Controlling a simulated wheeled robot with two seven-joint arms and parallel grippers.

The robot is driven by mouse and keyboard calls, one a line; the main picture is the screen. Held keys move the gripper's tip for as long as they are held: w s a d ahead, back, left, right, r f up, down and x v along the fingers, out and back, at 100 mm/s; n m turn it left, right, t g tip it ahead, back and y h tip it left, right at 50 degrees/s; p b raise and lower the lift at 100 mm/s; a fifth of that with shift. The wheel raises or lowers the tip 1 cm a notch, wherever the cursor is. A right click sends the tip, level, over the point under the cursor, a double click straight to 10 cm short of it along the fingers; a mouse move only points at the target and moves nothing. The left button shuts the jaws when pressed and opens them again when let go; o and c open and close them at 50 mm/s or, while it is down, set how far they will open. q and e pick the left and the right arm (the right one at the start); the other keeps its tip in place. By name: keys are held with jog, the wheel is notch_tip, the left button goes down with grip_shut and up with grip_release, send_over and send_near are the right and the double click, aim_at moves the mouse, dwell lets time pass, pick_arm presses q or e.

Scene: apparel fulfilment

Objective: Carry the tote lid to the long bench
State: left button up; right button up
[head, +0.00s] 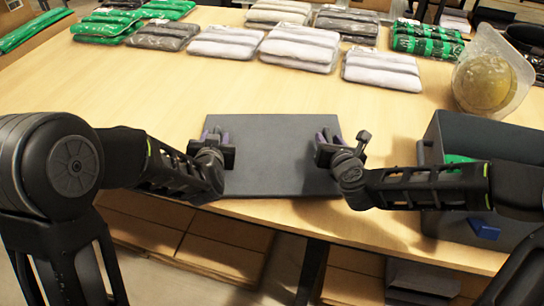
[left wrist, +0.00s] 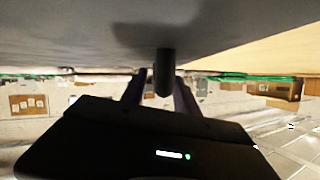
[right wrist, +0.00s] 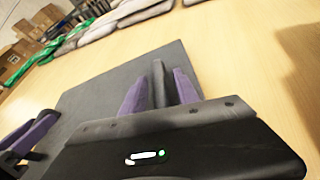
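The tote lid (head: 280,165) is a flat dark grey panel at the front of the light wood bench, with its near edge by the bench's front edge. It also shows in the right wrist view (right wrist: 90,90). My left gripper (head: 222,138) is over the lid's left side, and my right gripper (head: 324,137) is over its right side. In the left wrist view a dark upright post (left wrist: 165,72) stands between the fingers, with a gap beside it. In the right wrist view a grey post (right wrist: 158,82) stands between the purple fingers. Any finger contact is unclear.
A dark tote (head: 470,140) with green contents stands right of the lid, close to my right forearm. Packed garments (head: 300,48) in grey, white and green line the back of the bench. A clear-wrapped yellowish item (head: 487,80) stands behind the tote. Bare wood (head: 150,90) lies behind the lid.

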pick_arm(q)
jog(key=v, duration=0.7)
jog(key=shift+s+d+r, duration=0.1)
jog(key=shift+s, duration=0.1)
dwell(0.4)
pick_arm(e)
jog(key=v, duration=0.7)
jog(key=shift+s+r, duration=0.1)
jog(key=shift+s, duration=0.1)
pick_arm(q)
jog(key=shift+r, duration=0.1)
pick_arm(e)
jog(key=shift+r, duration=0.1)
